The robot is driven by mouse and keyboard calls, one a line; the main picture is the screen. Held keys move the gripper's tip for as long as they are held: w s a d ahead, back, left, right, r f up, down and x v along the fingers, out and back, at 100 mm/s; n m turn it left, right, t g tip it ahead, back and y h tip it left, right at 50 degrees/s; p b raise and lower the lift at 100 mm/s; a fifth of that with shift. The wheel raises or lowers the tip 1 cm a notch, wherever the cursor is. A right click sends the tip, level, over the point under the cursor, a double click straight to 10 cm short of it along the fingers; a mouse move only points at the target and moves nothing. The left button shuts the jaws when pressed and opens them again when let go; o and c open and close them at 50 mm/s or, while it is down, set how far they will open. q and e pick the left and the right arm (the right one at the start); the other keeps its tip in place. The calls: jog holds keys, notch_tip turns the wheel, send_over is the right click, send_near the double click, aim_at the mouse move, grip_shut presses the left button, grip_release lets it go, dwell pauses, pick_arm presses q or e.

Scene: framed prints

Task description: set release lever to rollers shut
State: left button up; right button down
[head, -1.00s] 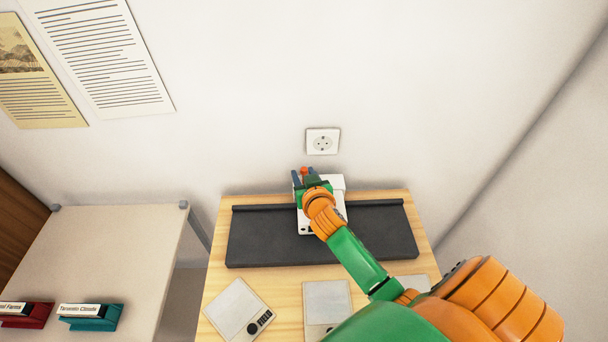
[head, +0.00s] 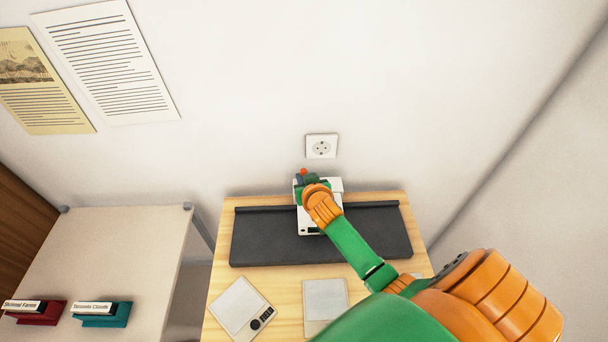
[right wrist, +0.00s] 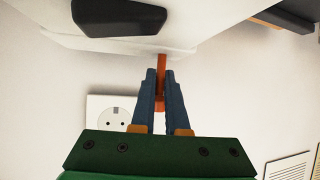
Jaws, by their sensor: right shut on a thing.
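The release lever (right wrist: 162,66) is a thin orange-red bar that sticks out from a white machine (right wrist: 200,20) in the right wrist view. My right gripper (right wrist: 160,88) is shut on the lever, its blue-grey fingers on either side of it. In the head view the lever's orange tip (head: 303,171) shows just beyond my right gripper (head: 303,179), at the back of the white machine (head: 308,222). My arm hides much of the machine. My left gripper is not in view.
The machine stands on a dark mat (head: 262,240) on a wooden table (head: 222,285). A wall socket (head: 321,146) is close behind it. White flat devices (head: 240,307) lie in front. A beige table (head: 110,245) with a red holder (head: 36,315) and a teal holder (head: 103,316) stands at left.

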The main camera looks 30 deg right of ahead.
jog(key=c, duration=1)
grip_release()
jog(key=shift+w+r, duration=0.15)
jog(key=shift+r, duration=0.2)
jog(key=shift+o, duration=0.4)
jog(key=shift+f, duration=0.2)
jog(key=v, duration=0.7)
jog(key=shift+p, duration=0.35)
